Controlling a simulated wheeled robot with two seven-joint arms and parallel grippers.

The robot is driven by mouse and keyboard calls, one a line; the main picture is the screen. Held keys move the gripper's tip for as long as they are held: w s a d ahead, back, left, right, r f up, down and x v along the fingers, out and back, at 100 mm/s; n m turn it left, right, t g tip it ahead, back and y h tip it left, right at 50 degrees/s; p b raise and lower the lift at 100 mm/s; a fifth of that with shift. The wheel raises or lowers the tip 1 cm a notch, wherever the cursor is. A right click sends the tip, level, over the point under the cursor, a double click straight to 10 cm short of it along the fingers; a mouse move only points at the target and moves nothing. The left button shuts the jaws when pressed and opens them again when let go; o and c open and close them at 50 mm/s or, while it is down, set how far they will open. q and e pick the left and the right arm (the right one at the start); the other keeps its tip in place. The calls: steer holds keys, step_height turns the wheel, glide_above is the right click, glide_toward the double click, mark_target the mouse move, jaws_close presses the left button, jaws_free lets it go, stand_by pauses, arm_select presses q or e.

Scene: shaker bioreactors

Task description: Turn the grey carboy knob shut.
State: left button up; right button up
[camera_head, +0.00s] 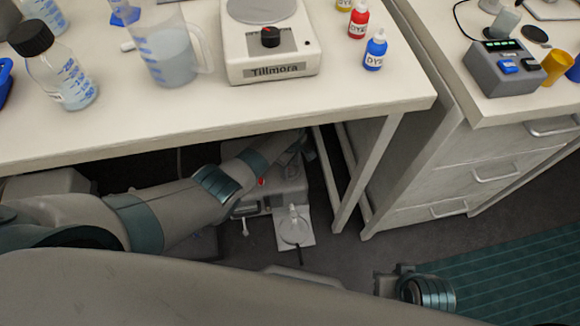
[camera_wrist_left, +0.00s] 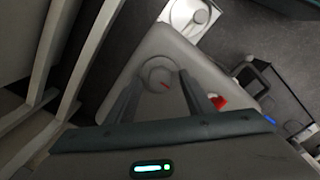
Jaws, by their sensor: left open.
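The grey carboy (camera_head: 284,187) stands on the floor under the near table, partly hidden by my left arm. In the left wrist view its flat grey top (camera_wrist_left: 200,72) fills the middle, with the round grey knob (camera_wrist_left: 158,68) on it. The knob has a small red mark. My left gripper (camera_wrist_left: 158,80) is open, with its two fingers to either side of the knob; I cannot tell whether they touch it. In the head view this gripper (camera_head: 304,146) is mostly hidden near the table edge. Part of my right arm shows at the lower right; its fingers are not clear.
The table edge (camera_head: 220,127) overhangs my left arm, with a table leg (camera_head: 367,172) to the right. A white pad (camera_head: 308,240) with a round dish lies in front of the carboy. A red part (camera_wrist_left: 218,102) sits beside the right finger. A drawer cabinet (camera_head: 470,170) stands right.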

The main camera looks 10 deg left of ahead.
arm_select(q)
steer(key=c, duration=1)
steer(key=shift+c, duration=0.2)
